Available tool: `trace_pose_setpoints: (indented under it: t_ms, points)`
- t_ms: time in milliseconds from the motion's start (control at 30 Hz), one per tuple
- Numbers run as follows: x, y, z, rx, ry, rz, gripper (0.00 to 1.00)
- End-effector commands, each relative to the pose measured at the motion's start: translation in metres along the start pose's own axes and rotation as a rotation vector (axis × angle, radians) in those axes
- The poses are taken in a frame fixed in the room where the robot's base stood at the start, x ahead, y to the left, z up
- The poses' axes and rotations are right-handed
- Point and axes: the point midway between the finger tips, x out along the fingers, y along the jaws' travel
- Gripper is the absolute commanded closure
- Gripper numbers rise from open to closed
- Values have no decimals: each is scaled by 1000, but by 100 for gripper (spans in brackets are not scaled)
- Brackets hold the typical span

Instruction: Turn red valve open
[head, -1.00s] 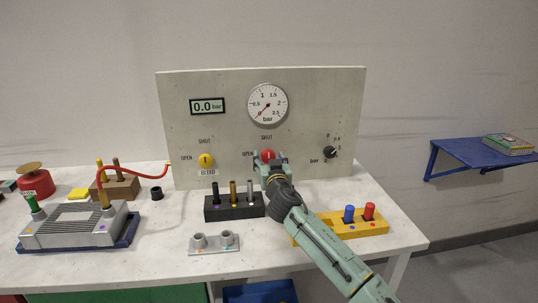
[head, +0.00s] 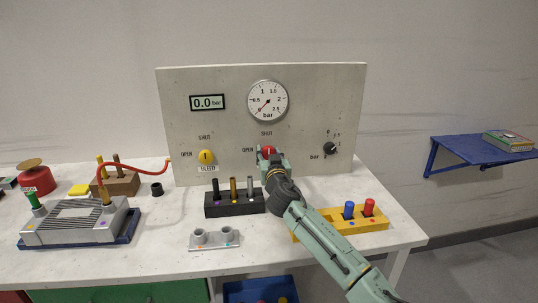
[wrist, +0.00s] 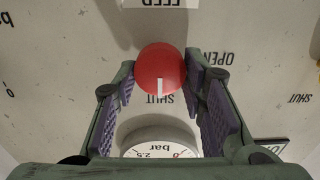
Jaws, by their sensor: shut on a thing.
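The red valve (head: 268,150) is a round knob low on the grey panel, below the gauge, with OPEN to its left and SHUT above. It also shows in the wrist view (wrist: 160,66), where the picture is upside down. Its white mark points toward the word SHUT. My gripper (head: 273,160) is at the panel, with a finger on either side of the knob. In the wrist view my gripper (wrist: 160,78) is shut on the red valve. The fingers partly hide the valve in the head view.
The panel (head: 330,95) carries a gauge (head: 267,101) near zero, a display (head: 207,102) reading 0.0 bar, a yellow bleed valve (head: 205,157) and a black knob (head: 330,148). Below stand a black peg block (head: 233,207), a grey two-socket plate (head: 214,243) and a yellow block (head: 375,226).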

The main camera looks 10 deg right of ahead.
Motion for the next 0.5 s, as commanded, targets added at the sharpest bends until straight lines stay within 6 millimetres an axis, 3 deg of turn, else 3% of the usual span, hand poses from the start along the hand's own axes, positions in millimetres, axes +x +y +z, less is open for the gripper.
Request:
trace_pose_setpoints:
  t_ms: [500]
  points:
    - [0, 0, 0, -98, 0, 1, 90]
